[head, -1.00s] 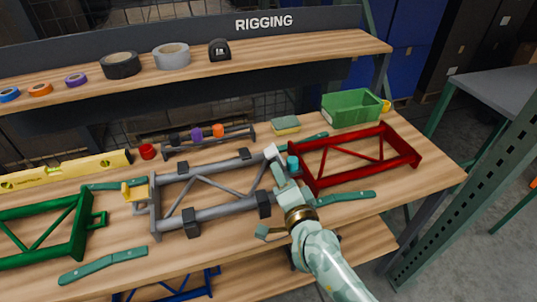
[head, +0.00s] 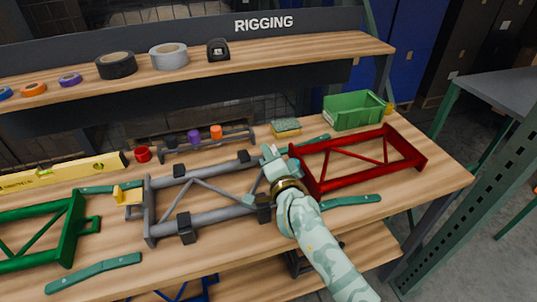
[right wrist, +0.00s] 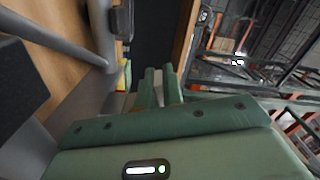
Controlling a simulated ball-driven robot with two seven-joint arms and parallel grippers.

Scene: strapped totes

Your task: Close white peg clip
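The grey frame (head: 225,208) lies on the wooden workbench, with a yellow clip (head: 127,196) at its left end. A small pale piece that looks like the white peg clip (head: 267,149) shows at the frame's far right corner. My right gripper (head: 270,160) is at the frame's right end, beside or over this piece, and hides much of it. In the right wrist view its two green fingers (right wrist: 162,85) stand close together with a narrow gap. My left gripper is out of view.
A red frame (head: 374,160) lies close to the right of my right gripper. A green frame (head: 42,234) is at the left. Behind are a peg rail (head: 210,143), a sponge (head: 286,128) and a green bin (head: 354,110). Green straps (head: 95,273) lie along the front.

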